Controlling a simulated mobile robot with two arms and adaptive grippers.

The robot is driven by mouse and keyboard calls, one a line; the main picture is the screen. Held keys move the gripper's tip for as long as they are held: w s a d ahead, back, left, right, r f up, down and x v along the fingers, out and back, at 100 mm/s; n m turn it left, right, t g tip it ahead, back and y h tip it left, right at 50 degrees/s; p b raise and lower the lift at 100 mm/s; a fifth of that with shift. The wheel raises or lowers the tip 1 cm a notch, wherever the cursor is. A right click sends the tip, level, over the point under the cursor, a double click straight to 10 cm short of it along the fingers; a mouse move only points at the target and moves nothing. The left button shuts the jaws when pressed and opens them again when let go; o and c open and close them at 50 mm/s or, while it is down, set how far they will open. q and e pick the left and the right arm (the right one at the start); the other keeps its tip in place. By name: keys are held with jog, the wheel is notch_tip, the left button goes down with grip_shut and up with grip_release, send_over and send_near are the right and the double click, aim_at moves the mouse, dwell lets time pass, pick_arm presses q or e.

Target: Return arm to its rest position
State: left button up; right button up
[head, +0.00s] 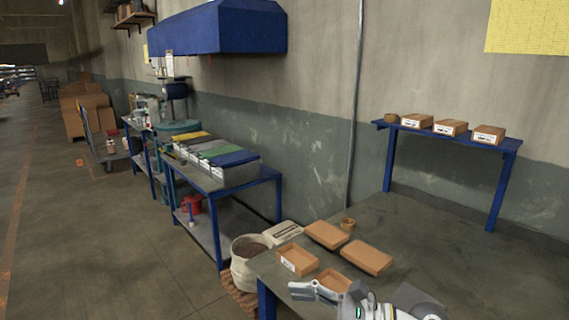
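My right gripper (302,290) shows at the bottom of the head view, over the near part of a grey-topped table (450,255). Its arm comes in from the lower right. Its pale fingers point left, close to an open brown box. I cannot tell whether the fingers are open or shut, and I see nothing clearly held in them. My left gripper is not in view.
On the table are an open box (298,259), another open box (332,280), two flat brown lids (327,235) (366,257) and a small round brown item (347,224). A bucket (248,262) stands left. A blue shelf (455,136) holds boxes. The table's right side looks clear.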

notch_tip(320, 180, up, 5)
jog(key=m+t+y, duration=0.3)
jog(key=m+t, duration=0.1)
jog(key=m, duration=0.2)
jog(key=w+d+r+m+t+h, duration=0.15)
jog(key=d+m+t+h, duration=0.35)
jog(key=m, duration=0.5)
jog(key=w+d+f+m+t+h, duration=0.15)
jog(key=d+m+t+h, duration=0.25)
jog(key=m+t, duration=0.45)
jog(key=s+d+f+m+g+h, duration=0.25)
jog(key=d+f+m+h, duration=0.25)
jog(key=f+m, duration=0.3)
jog(key=s+d+f+m+g+h, duration=0.2)
jog(key=d+f+m+g+h, duration=0.3)
jog(key=m, duration=0.6)
jog(key=s+a+f+m+g, duration=0.1)
jog(key=s+f+m+g, duration=0.3)
jog(key=s+f+g, duration=0.5)
jog(key=s+f+m+g, duration=0.2)
jog(key=s+f+m, duration=0.4)
jog(key=s, duration=0.8)
notch_tip(320, 180, down, 27)
jog(key=n+g, duration=0.1)
jog(key=n, duration=0.1)
jog(key=s+d+f+g, duration=0.1)
jog(key=s+d+f, duration=0.2)
jog(key=s+f, duration=1.3)
jog(key=shift+s+f, duration=0.2)
jog(key=shift+s, duration=0.5)
